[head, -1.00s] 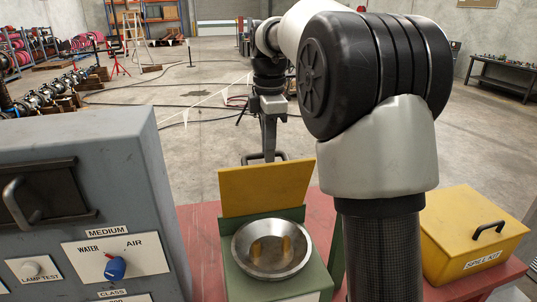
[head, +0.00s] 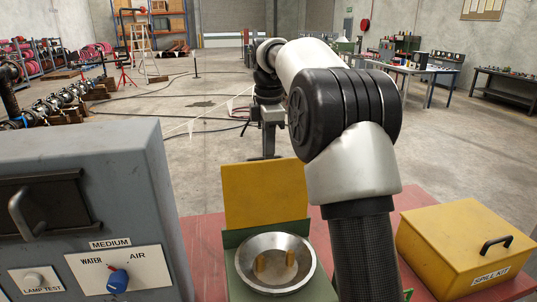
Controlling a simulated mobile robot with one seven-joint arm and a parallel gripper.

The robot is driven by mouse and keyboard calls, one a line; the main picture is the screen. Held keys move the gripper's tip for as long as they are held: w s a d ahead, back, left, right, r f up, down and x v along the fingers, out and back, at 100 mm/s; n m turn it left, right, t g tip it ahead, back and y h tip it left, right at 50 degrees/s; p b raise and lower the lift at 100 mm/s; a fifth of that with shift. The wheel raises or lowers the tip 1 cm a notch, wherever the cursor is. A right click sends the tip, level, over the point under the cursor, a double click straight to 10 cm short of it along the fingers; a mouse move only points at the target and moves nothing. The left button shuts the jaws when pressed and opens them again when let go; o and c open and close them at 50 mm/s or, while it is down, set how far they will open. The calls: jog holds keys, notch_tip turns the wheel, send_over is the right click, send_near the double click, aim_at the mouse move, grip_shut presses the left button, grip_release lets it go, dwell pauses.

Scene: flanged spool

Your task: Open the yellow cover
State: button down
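The yellow cover (head: 262,195) stands raised, roughly upright, at the back edge of a green box (head: 238,281). Its flat face is toward me. Below it, the box's round metal bowl (head: 250,278) is exposed, with two small brass-coloured pieces (head: 259,265) inside. My gripper (head: 268,154) points down just behind the cover's top edge. Its fingertips are hidden by the cover, so I cannot tell whether it is open or shut, or whether it touches the cover. The cover's handle is not visible now.
A grey panel (head: 90,180) with a blue-knobbed selector stands close at the left. A shut yellow spill kit box (head: 440,245) sits on the red table (head: 205,250) at the right. My arm rises between it and the green box. Open floor lies beyond.

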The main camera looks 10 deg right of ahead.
jog(key=c, duration=1.8)
grip_release()
jog(key=shift+f, duration=0.2)
jog(key=shift+o, duration=0.2)
jog(key=shift+r, duration=0.1)
notch_tip(320, 180, up, 12)
jog(key=shift+s, duration=0.35)
